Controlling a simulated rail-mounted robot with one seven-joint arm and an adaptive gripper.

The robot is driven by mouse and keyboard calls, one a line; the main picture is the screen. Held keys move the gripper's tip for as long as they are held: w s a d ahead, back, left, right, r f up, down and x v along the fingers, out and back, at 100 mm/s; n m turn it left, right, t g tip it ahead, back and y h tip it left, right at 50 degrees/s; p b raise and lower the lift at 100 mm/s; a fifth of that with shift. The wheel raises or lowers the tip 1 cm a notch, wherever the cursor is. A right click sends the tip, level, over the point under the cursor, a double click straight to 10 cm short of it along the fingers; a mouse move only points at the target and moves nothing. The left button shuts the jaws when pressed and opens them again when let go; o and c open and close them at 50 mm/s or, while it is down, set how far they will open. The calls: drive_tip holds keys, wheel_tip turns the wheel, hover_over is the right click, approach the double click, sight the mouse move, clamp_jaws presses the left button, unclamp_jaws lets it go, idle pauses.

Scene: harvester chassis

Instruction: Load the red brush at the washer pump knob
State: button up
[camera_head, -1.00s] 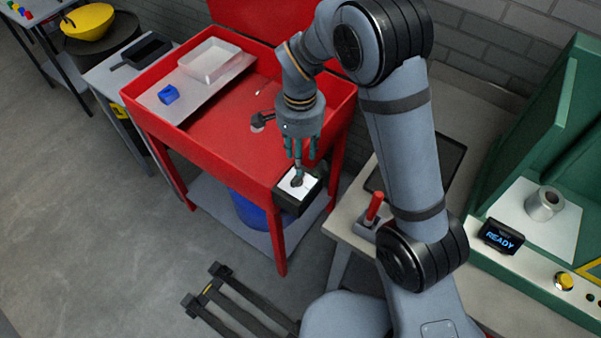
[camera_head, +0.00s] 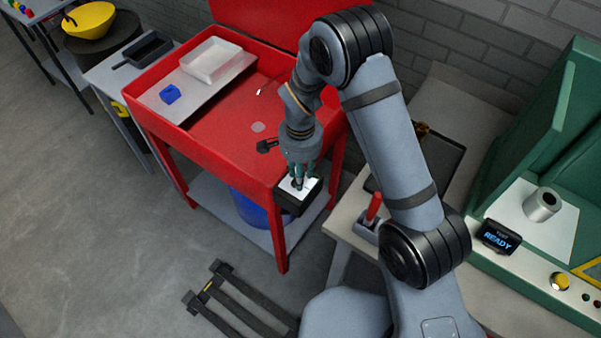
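The red parts washer (camera_head: 215,185) stands left of my arm with its lid raised. The pump knob box (camera_head: 297,197), black with a white top plate, is fixed at its front right corner. My gripper (camera_head: 298,184) points down at that plate, its fingertips at the knob. The fingers hide the knob, and I cannot tell whether they are closed on it. An upright red handle (camera_head: 374,206), apparently the red brush, stands in a grey holder (camera_head: 365,230) on the pale bench, right of my gripper and apart from it. No bristles show.
A white tray (camera_head: 211,62) and a blue block (camera_head: 170,95) lie on the washer's shelf. A black spout (camera_head: 266,146) is in the basin. A dark mat (camera_head: 437,165) lies on the bench behind my arm. A green station (camera_head: 540,170) with a READY display (camera_head: 499,238) stands right.

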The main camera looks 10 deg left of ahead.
drive_tip(key=c, duration=0.6)
clamp_jaws()
drive_tip(key=shift+f+m+b, duration=0.3)
drive_tip(key=shift+m+b, duration=0.1)
drive_tip(key=shift+b, duration=0.65)
drive_tip(key=shift+a+f+m+b, duration=0.1)
drive_tip(key=shift+m+b, duration=0.3)
drive_tip(key=shift+b, duration=0.35)
drive_tip(key=shift+s+r+m+b, duration=0.1)
drive_tip(key=shift+r+m+b, duration=0.25)
drive_tip(key=shift+m+b, duration=0.55)
drive_tip(key=shift+r, duration=0.1)
drive_tip(key=o, duration=0.9)
unclamp_jaws()
drive_tip(key=shift+c, duration=0.2)
